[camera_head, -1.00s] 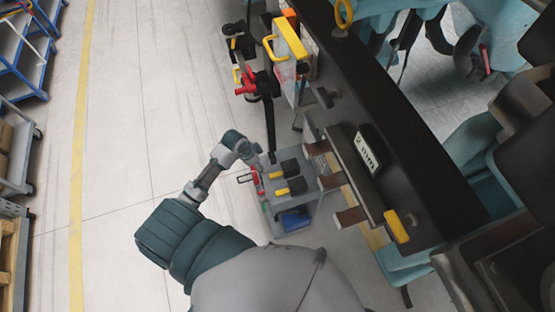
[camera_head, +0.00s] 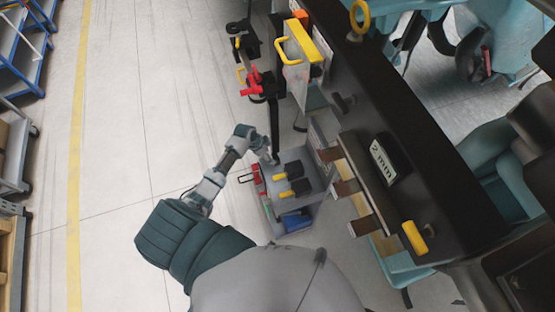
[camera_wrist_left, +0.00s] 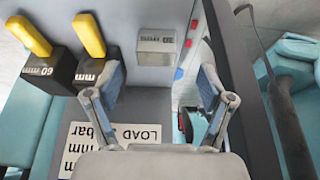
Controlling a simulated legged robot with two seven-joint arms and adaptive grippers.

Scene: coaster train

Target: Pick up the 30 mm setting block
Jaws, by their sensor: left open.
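The 30 mm setting block is a small grey metal block (camera_wrist_left: 155,47) with its label on the side facing the camera. It sits at the top middle of the left wrist view, on the grey cart top. My left gripper (camera_wrist_left: 160,82) is open and empty, its two fingers apart, with the block beyond and between the fingertips. In the head view my left gripper (camera_head: 269,156) is over the far end of the small cart (camera_head: 310,172). I cannot make out the grey block there. My right gripper is not in view.
Two black blocks with yellow handles (camera_wrist_left: 92,40) (camera_wrist_left: 38,42) stand left of the grey block; one reads 60 mm. A white label (camera_wrist_left: 115,138) lies on the cart top. A long dark beam (camera_head: 400,130) runs along the cart's right.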

